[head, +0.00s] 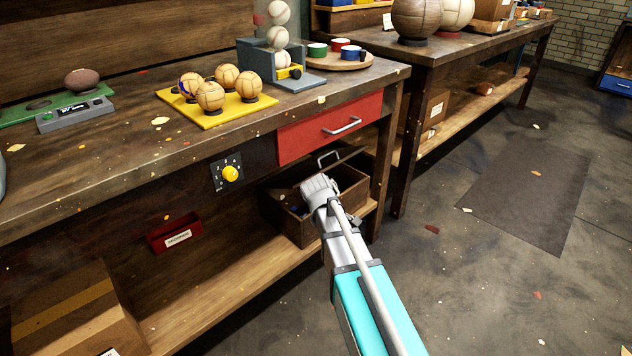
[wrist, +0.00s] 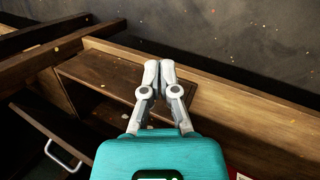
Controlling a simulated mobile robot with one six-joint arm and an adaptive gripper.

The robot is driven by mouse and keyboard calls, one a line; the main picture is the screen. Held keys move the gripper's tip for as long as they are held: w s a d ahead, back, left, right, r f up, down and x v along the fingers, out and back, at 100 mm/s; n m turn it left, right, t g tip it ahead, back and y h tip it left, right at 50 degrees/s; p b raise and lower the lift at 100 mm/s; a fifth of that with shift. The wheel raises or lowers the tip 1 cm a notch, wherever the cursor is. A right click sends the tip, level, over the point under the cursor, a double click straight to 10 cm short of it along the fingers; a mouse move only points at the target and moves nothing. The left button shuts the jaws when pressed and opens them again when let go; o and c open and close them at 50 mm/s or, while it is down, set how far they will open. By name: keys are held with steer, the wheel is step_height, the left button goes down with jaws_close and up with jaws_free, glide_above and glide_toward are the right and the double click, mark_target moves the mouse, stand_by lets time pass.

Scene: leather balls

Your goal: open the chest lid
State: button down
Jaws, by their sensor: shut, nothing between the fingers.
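The wooden chest (head: 285,221) sits on the lower shelf under the workbench, below the red drawer. Its lid is raised at a tilt, with dark inside showing beneath it; how far it is raised is hard to tell. The lid's metal handle (head: 328,157) stands at the upper edge. The handle also shows at lower left in the wrist view (wrist: 62,156). My gripper (head: 314,183) is shut and empty at the chest's opening, just below the handle in the head view. In the wrist view my fingertips (wrist: 158,65) meet together, apart from the handle. My gripper hides part of the chest.
The red drawer (head: 322,133) and the bench top overhang close above the chest. A yellow dial (head: 229,173) and a red bin (head: 174,233) are to the left. A cardboard box (head: 75,315) stands on the shelf. The floor to the right is open.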

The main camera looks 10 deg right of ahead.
steer(key=w+r+n+t+y+p, duration=0.2)
steer(key=w+r+n+y, duration=0.2)
steer(key=n, duration=1.3)
steer(key=w+r+n+t+y+p, duration=0.2)
steer(key=w+n+y, duration=0.3)
steer(key=n, duration=1.2)
steer(key=shift+w+r+n+t+y+p, duration=0.3)
steer(key=shift+w+r+t+y, duration=0.15)
steer(key=shift+w+r, duration=0.4)
steer(key=shift+s+a, duration=0.1)
